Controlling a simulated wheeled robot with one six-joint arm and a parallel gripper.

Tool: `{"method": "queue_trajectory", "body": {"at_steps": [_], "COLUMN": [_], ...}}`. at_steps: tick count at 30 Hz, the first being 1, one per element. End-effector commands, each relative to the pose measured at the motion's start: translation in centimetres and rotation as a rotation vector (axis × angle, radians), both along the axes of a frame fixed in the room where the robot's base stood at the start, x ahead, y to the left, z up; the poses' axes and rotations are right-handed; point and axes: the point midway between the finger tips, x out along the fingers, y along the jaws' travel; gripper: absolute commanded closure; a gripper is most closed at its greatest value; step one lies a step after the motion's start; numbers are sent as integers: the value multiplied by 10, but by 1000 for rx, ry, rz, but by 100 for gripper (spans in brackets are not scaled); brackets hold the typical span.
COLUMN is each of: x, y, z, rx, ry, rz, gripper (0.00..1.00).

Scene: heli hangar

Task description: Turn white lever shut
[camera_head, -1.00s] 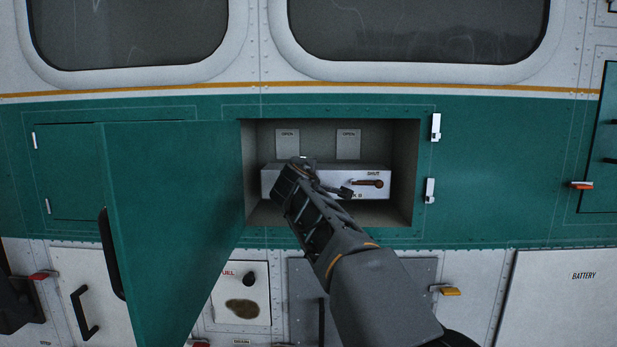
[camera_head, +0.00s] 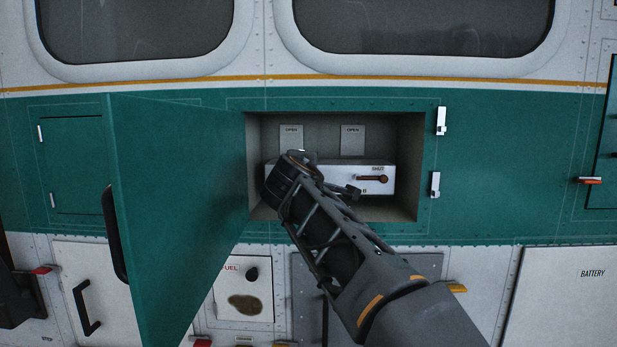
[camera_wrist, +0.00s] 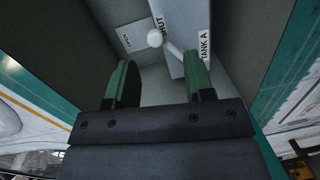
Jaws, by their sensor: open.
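The white lever (camera_wrist: 174,48) shows in the wrist view, with a round white knob at its end. It lies beside a SHUT label, an OPEN plate (camera_wrist: 130,40) and a TANK A label on the white valve box (camera_wrist: 184,22). My gripper (camera_wrist: 160,75) is open, its two green-padded fingers apart. The lever's rod lies ahead of the gap between them, nearer the right finger; I cannot tell whether it touches. In the head view my wrist covers the left part of the valve box (camera_head: 340,172), hiding the fingers and most of this lever.
A second lever, dark red (camera_head: 373,179), sits under a SHUT label on the box's right. The box is in a grey recess (camera_head: 405,165). The open green door (camera_head: 180,210) stands out close to the left of my arm. Latches (camera_head: 435,184) line the recess's right side.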

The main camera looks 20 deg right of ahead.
Motion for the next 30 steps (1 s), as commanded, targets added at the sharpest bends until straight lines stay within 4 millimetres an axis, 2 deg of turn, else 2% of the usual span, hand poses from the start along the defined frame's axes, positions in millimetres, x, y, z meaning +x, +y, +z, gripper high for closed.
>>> {"method": "queue_trajectory", "body": {"at_steps": [3, 10, 15, 24, 25, 28, 29, 30], "x": [-20, -44, -52, -53, -53, -53, -53, -53], "y": [12, 26, 29, 30, 30, 29, 29, 29], "z": [1, 4, 5, 5, 5, -7, -17, -34], "rx": [1, 0, 0, 0, 1, 34, 61, 111], "ry": [-3, -2, 0, 0, 0, 20, 33, 60], "rz": [3, 2, 0, 0, 0, -1, 0, -1], "gripper": [52, 52, 52, 52, 55, 64, 67, 71]}}
